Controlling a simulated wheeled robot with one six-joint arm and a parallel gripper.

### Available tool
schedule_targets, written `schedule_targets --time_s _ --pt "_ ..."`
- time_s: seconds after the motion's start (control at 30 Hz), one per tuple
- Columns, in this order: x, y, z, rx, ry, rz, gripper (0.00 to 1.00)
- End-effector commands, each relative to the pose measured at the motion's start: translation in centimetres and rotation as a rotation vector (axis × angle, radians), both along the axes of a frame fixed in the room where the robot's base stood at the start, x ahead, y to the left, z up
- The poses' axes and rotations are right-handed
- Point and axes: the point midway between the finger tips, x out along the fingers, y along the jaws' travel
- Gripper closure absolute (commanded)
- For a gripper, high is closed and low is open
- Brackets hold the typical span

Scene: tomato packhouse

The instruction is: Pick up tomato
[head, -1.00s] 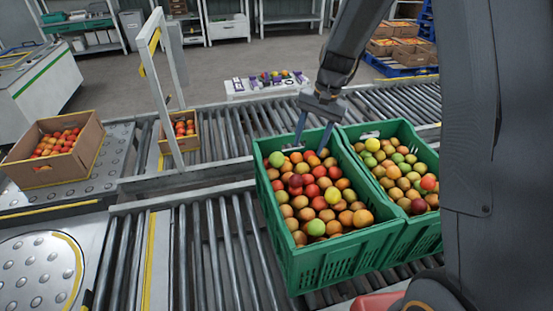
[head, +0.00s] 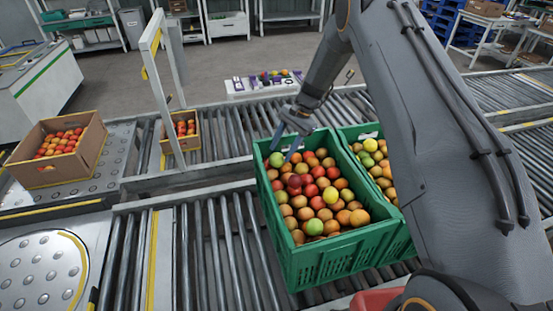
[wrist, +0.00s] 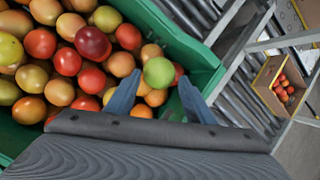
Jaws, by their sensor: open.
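A green crate (head: 345,250) full of red, orange, yellow and green tomatoes (head: 322,200) stands on the roller conveyor. My gripper (head: 284,146) is open and empty above the crate's back left corner. In the wrist view my gripper (wrist: 160,82) has its two blue fingers spread. A green tomato (wrist: 158,72) shows between the fingertips there, near the crate wall. Orange and red tomatoes lie close around it. I cannot tell whether the fingers touch any tomato. In the head view a green tomato (head: 277,159) lies just below the fingers.
A second green crate of tomatoes (head: 345,133) stands to the right, partly hidden by my arm. Cardboard boxes of tomatoes stand at the left (head: 90,160) and behind the post (head: 165,155). Rollers left of the crate are bare (head: 215,240). A white frame (head: 160,80) rises at left.

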Motion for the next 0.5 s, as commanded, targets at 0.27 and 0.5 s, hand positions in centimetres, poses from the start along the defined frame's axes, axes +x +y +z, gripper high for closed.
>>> schedule_targets --time_s 0.27,0.5 --pt "-0.5 1.3 -2.8 0.000 0.002 0.002 0.52" --pt "-0.5 1.4 -3.2 -0.001 0.000 0.001 0.52"
